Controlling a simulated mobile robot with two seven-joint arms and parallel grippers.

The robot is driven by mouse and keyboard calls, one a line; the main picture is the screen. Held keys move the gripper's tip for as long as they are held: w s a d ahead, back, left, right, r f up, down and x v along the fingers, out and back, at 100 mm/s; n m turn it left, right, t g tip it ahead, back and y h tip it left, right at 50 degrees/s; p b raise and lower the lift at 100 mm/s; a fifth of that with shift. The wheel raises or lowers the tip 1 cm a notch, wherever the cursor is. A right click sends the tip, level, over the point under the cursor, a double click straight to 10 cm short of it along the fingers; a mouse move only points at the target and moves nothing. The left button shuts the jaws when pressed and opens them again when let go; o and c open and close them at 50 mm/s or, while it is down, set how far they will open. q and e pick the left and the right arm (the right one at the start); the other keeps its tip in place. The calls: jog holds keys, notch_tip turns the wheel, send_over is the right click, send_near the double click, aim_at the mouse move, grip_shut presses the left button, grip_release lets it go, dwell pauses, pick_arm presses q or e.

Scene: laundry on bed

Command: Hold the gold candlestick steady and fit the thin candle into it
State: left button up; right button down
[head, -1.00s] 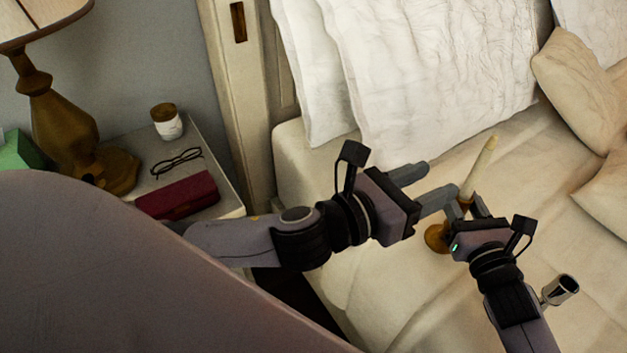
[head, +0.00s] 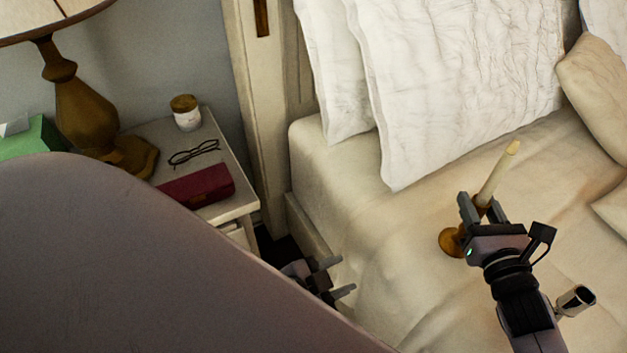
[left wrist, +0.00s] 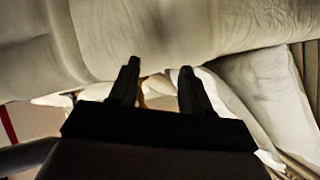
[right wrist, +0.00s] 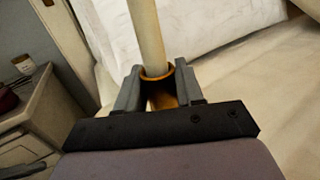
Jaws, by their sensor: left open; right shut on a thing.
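The gold candlestick (head: 453,241) stands on the bed, leaning a little to the right in the head view. The thin cream candle (head: 499,172) sits in its top and tilts along with it. My right gripper (head: 482,203) is shut on the candlestick's upper part. In the right wrist view the candle (right wrist: 147,35) goes down into the round gold cup (right wrist: 171,72) between the fingers (right wrist: 157,88). My left gripper (head: 338,278) is open and empty, low beside the bed's near side, well left of the candlestick. Its open fingers (left wrist: 157,85) also show in the left wrist view.
White pillows (head: 450,80) lean at the bed's head, and beige cushions (head: 600,90) lie at the right. The nightstand (head: 225,150) holds a lamp (head: 85,110), a jar (head: 186,113), glasses (head: 194,152) and a red case (head: 196,186). The sheet left of the candlestick is clear.

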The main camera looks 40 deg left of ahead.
jog(key=shift+f, duration=0.1)
pick_arm(q)
jog(key=s+a+f+n+g+y, duration=0.1)
jog(key=s+a+f+n, duration=0.2)
jog(key=s+f+n, duration=0.1)
jog(key=shift+s+f+n, duration=0.2)
jog(key=shift+s+n, duration=0.25)
jog(key=shift+n, duration=0.45)
jog(key=shift+a, duration=0.1)
pick_arm(e)
jog(key=c, duration=0.6)
grip_release()
jog(key=shift+s, duration=0.1)
